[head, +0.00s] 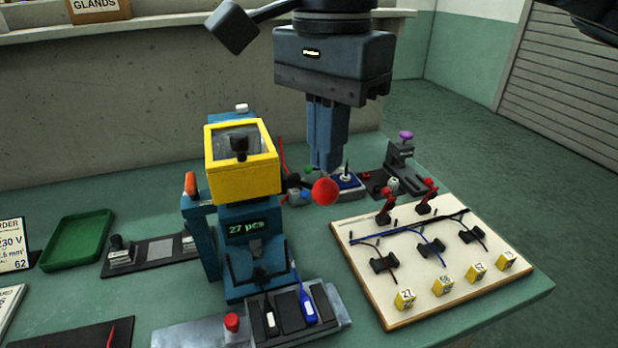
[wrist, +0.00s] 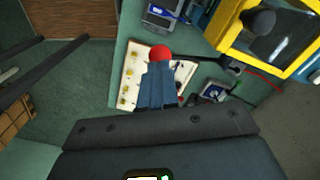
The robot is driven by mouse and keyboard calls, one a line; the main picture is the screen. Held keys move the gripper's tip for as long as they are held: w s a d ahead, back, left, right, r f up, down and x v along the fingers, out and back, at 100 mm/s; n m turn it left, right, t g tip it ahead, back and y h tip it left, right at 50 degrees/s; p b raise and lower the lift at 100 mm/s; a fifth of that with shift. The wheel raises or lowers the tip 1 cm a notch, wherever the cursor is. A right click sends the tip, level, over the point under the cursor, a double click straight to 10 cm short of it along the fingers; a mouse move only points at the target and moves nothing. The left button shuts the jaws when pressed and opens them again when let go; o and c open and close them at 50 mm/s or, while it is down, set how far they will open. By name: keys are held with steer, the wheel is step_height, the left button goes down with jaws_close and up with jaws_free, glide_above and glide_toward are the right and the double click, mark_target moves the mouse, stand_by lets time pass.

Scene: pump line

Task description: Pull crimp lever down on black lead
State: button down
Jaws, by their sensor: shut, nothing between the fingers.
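The crimp press (head: 240,215) is a blue machine with a yellow head and a display reading "27 pcs". Its crimp lever ends in a red ball (head: 325,191) at the right of the press, and the dark lever arm runs back toward the machine. My gripper (head: 325,168) is shut, points down and has its fingertips right at the top of the red ball. In the wrist view the ball (wrist: 160,53) shows just beyond the shut fingers (wrist: 158,68). I cannot tell whether they touch. A black lead (head: 268,318) shows in the holder at the front of the press, beside a blue one (head: 307,310).
A white wiring board (head: 360,270) with red clamps and yellow numbered blocks lies at the right. A green tray (head: 77,240) is at the left. A grey fixture with a purple knob (head: 405,136) stands behind the board. A red button (head: 232,322) is at the front.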

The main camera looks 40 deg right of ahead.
mark_target(331, 198)
steer(key=shift+f, duration=0.15)
steer(key=shift+f+b, duration=0.95)
steer(key=shift+b, duration=0.25)
steer(key=shift+r, duration=0.1)
steer(key=shift+s+a+f+b, duration=0.1)
steer(key=shift+s+f+b, duration=0.1)
steer(key=shift+f+b, duration=0.3)
steer(key=shift+s+a+f+b, duration=0.1)
steer(key=shift+s+f+b, duration=0.1)
steer(key=shift+f+b, duration=0.25)
steer(key=shift+r, duration=0.1)
steer(key=shift+s+f+b, duration=0.15)
steer(key=shift+f+b, duration=0.35)
steer(key=shift+b, duration=0.1)
steer(key=shift+s+f+b, duration=0.15)
steer(key=shift+f+b, duration=0.35)
steer(key=shift+b, duration=0.1)
